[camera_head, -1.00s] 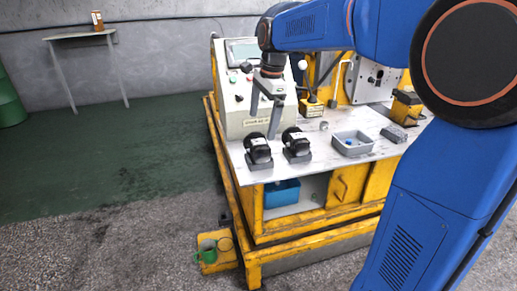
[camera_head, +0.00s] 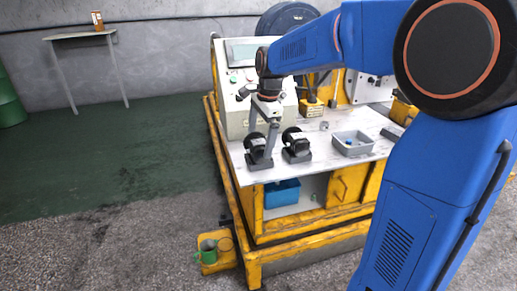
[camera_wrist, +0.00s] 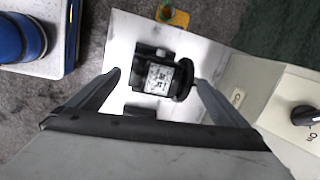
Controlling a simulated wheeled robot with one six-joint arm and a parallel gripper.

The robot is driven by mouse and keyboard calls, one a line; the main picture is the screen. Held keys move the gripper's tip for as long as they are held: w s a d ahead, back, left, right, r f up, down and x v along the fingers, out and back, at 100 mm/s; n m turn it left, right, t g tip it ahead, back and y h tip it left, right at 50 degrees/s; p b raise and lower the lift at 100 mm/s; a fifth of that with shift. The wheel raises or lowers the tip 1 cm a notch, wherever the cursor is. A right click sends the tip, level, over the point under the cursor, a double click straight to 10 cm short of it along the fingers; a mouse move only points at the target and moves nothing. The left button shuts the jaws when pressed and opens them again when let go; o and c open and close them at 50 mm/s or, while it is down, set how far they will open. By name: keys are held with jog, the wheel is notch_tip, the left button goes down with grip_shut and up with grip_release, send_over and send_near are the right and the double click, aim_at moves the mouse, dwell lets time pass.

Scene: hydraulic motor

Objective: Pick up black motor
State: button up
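In the wrist view this motor (camera_wrist: 160,78), with a white label, lies between and a little beyond the two spread fingertips of my gripper (camera_wrist: 155,78). I cannot tell whether a finger touches it. The right black motor (camera_head: 297,144) stands apart from the gripper.
A grey bin (camera_head: 352,144) with small parts sits right of the motors. The control panel (camera_head: 240,117) rises behind them, close to my gripper. A blue crate (camera_head: 282,193) is on the shelf below.

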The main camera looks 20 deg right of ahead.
aim_at(260, 141)
jog(key=c, duration=1.5)
jog(key=shift+r, duration=0.2)
jog(key=c, duration=0.4)
notch_tip(260, 141, up, 10)
jog(key=shift+f, duration=0.1)
